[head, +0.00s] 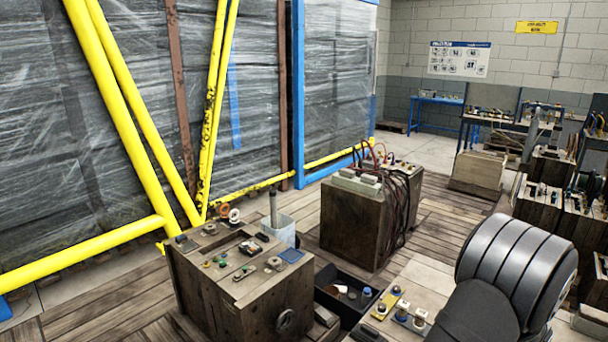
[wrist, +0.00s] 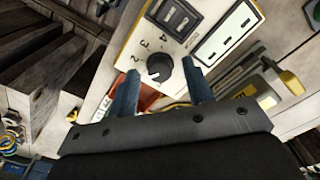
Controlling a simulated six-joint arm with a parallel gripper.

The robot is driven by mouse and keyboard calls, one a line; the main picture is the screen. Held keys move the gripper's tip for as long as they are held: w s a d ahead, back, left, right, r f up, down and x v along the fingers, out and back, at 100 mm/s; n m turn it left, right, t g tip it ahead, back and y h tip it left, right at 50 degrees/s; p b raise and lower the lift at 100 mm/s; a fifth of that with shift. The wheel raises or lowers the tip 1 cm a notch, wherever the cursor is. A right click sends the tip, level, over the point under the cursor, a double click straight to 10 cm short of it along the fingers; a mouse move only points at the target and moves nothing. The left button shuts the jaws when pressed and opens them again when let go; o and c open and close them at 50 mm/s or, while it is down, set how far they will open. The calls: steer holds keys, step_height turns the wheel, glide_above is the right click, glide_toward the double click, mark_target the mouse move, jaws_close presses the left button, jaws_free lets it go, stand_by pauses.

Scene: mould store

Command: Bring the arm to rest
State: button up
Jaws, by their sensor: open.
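My gripper (wrist: 160,88) shows in the wrist view, its two blue-grey fingers parted with nothing held between them. Beyond the fingers is a pale control panel (wrist: 207,22) with a black rotary knob (wrist: 160,68) marked with numbers. The knob appears between the fingertips; I cannot tell the distance between them, or whether they touch the panel. In the head view a thick grey part of my arm stands at the lower right. My gripper is not visible there.
A wooden crate (head: 240,300) with small parts on top stands at the front. A second crate (head: 350,225) with cables is behind it. A dark bin (head: 335,300) sits between them. Yellow rails (head: 120,100) cross the left. Wooden floor (head: 445,205) is open toward the back.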

steer(key=shift+r, duration=0.1)
step_height(320, 180, up, 17)
step_height(320, 180, down, 17)
steer(key=shift+f, duration=0.15)
steer(key=n, duration=0.3)
steer(key=shift+n, duration=0.4)
steer(key=n, duration=0.3)
steer(key=shift+n, duration=0.4)
step_height(320, 180, up, 12)
steer(key=shift+f, duration=0.2)
